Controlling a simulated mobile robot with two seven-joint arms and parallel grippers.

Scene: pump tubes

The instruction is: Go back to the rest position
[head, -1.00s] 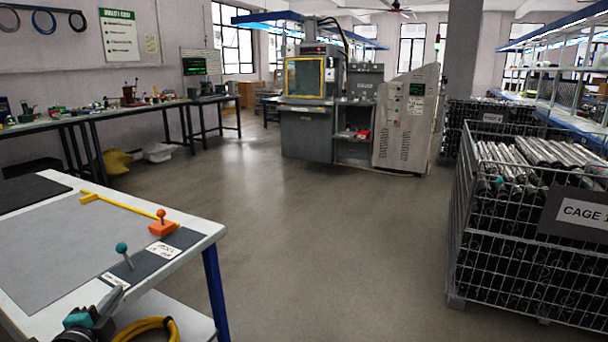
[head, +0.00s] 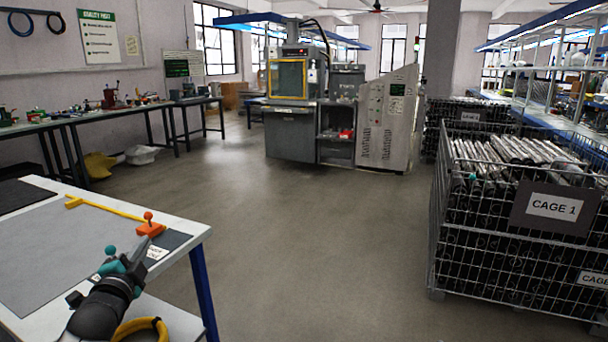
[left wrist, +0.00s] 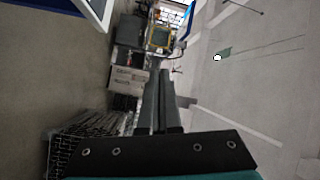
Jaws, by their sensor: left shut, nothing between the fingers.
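My left gripper (head: 140,249) comes in at the lower left of the head view, in front of the right end of the white-edged table. Its fingers are together and nothing shows between them. In the left wrist view its two grey fingers (left wrist: 160,103) lie side by side, shut, with the room beyond tilted sideways. My right gripper is not in view.
A wire cage labelled Cage 1 (head: 480,251), filled with tubes, stands at right. A machine (head: 293,130) stands at the back. Open floor lies between.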

